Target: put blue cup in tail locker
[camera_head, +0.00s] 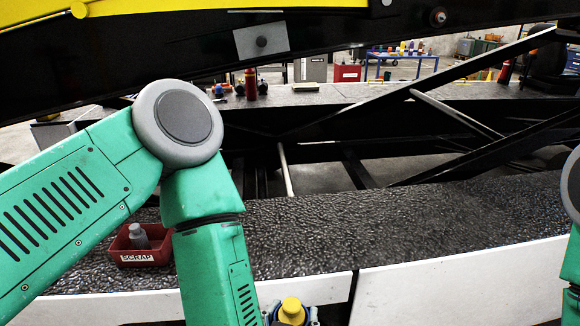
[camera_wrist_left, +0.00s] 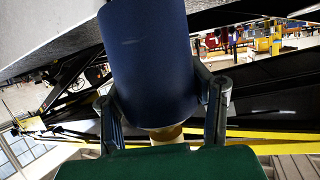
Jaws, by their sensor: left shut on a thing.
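My left gripper (camera_head: 292,318) is at the bottom edge of the head view, mostly cut off, with a yellow cap-like top (camera_head: 292,308) between its fingers. In the left wrist view the gripper (camera_wrist_left: 165,110) is shut around a blue cylinder (camera_wrist_left: 148,60) with a pale yellow neck (camera_wrist_left: 166,133). It looks more like a capped bottle than an open cup. A small blue thing (camera_head: 219,90) stands on the far ledge, too small to tell if it is a cup. I cannot make out a tail locker. My right gripper is out of view.
A red SCRAP bin (camera_head: 146,257) holding a grey bottle (camera_head: 139,236) sits on the dark textured belt (camera_head: 330,235). The belt is clear to the right. A red bottle (camera_head: 251,84) stands on the far ledge. Black beams (camera_head: 460,75) cross behind; a blue table (camera_head: 402,56) is farther back.

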